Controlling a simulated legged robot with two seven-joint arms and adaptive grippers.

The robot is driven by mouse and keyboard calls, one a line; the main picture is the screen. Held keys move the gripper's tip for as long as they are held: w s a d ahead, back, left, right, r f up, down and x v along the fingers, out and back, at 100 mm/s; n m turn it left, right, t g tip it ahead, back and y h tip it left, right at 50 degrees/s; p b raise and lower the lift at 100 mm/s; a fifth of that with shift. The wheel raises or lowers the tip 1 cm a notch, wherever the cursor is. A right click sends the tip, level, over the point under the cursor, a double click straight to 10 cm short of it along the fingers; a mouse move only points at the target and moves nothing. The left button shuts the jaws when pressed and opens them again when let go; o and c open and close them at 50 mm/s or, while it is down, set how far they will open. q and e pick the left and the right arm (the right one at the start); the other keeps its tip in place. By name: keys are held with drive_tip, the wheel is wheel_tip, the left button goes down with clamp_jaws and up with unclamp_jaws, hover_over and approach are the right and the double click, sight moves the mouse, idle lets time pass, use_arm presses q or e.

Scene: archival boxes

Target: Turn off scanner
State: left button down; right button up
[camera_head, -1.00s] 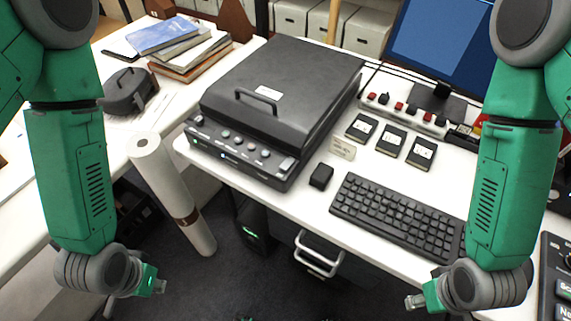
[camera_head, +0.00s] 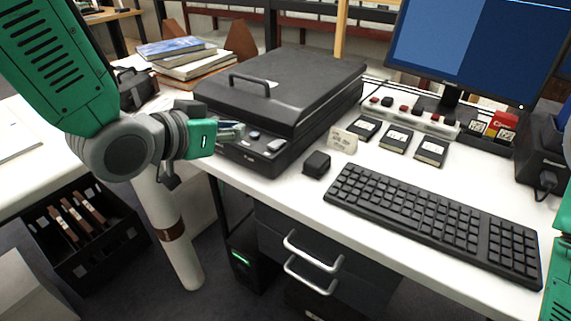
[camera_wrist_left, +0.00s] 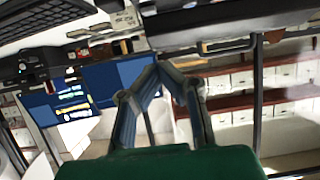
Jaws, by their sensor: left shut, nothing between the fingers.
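The black scanner (camera_head: 300,85) sits on the white desk with its lid down and a handle on top. Its front control panel (camera_head: 262,143) shows a few buttons and a light switch at the right end. My left gripper (camera_head: 240,131) is shut and empty, in front of the panel, and hides the panel's left part. I cannot tell whether it touches a button. In the left wrist view its fingertips (camera_wrist_left: 172,70) meet. My right gripper is out of view; only a bit of green arm shows at the right edge.
A small black block (camera_head: 316,163) and a small label card (camera_head: 343,141) stand right of the scanner. A keyboard (camera_head: 430,220), several black cartridges, a power strip (camera_head: 410,115) and a monitor (camera_head: 470,50) fill the right.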

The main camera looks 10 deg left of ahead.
use_arm(q)
drive_tip(key=shift+d+r, duration=0.5)
drive_tip(key=shift+d, duration=0.1)
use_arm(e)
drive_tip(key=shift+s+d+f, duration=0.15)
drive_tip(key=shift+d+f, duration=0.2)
use_arm(q)
drive_tip(key=shift+w+a+f, duration=0.1)
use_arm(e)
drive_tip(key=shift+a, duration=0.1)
use_arm(q)
drive_tip(key=b, duration=0.3)
hover_over(271, 149)
drive_tip(key=f, duration=0.4)
drive_tip(key=shift+w+d+f, duration=0.1)
drive_tip(key=shift+w+d, duration=0.15)
drive_tip(key=shift+w, duration=0.15)
drive_tip(key=f, duration=0.1)
drive_tip(key=f+b, duration=0.1)
drive_tip(key=shift+s+a+f, duration=0.15)
drive_tip(key=shift+s+f, duration=0.15)
drive_tip(key=shift+s+a+f+b, duration=0.1)
drive_tip(key=shift+f+b, duration=0.25)
drive_tip(key=shift+f, duration=0.15)
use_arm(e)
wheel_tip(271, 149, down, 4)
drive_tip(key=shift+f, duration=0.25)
